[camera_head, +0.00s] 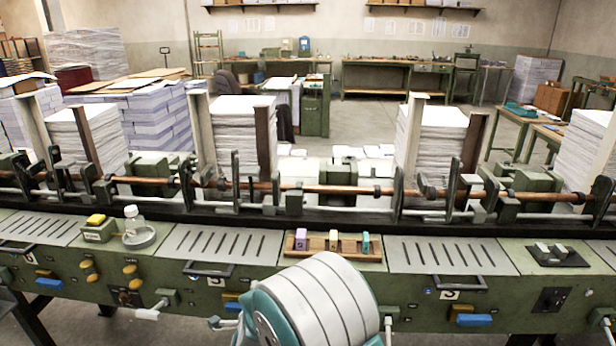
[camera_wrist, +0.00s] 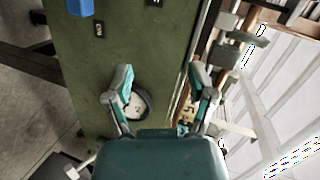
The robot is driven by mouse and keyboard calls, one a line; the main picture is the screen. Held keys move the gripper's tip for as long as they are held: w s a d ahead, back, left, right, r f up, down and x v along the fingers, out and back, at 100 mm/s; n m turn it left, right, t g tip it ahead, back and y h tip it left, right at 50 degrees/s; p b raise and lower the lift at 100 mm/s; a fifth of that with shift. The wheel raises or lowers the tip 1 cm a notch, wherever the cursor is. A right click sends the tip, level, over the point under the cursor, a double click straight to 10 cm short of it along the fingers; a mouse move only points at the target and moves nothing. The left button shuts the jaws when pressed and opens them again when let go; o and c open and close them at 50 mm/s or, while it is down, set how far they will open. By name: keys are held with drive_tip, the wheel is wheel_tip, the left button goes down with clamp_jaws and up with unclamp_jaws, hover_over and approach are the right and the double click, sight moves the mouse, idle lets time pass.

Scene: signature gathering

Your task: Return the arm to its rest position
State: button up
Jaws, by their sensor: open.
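My gripper (camera_wrist: 163,85) shows in the wrist view with its two grey and teal fingers spread apart and nothing between their tips. It faces the green machine panel (camera_wrist: 130,45), with a round dial (camera_wrist: 141,104) partly behind the left finger. In the head view, a rounded white and teal part of my arm (camera_head: 312,300) is at the bottom middle, in front of the machine. It hides part of the front panel there. I cannot make out the fingertips clearly in the head view.
The long green machine (camera_head: 225,295) spans the view. On its top are a wooden rack (camera_head: 333,252) with coloured blocks, a clear bottle (camera_head: 134,222) and a yellow button box (camera_head: 97,228). Tall paper stacks (camera_head: 436,145) stand behind the rail. Levers stick out from the front.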

drive_tip(key=s+d+r+n+g+y, duration=0.1)
drive_tip(key=s+d+r+n+g, duration=0.1)
drive_tip(key=s+d+r+n, duration=0.4)
drive_tip(key=s+d+r+n+g+y, duration=0.1)
drive_tip(key=s+d+r+n+g, duration=0.2)
drive_tip(key=d+r, duration=0.65)
drive_tip(key=s+d+r+n+g+h, duration=0.1)
drive_tip(key=s+d+n, duration=0.1)
drive_tip(key=s+d, duration=0.2)
drive_tip(key=s+d+r+n+g+h, duration=0.1)
drive_tip(key=s+d, duration=0.3)
drive_tip(key=s, duration=0.7)
drive_tip(key=s+d+r+n+g+h, duration=0.1)
drive_tip(key=s+d+n+g, duration=0.1)
drive_tip(key=s, duration=0.5)
drive_tip(key=d+n, duration=0.1)
drive_tip(key=d, duration=0.1)
drive_tip(key=shift+s+d+r, duration=0.15)
drive_tip(key=shift+d+r, duration=0.25)
drive_tip(key=shift+c, duration=1)
drive_tip(key=shift+a, duration=0.15)
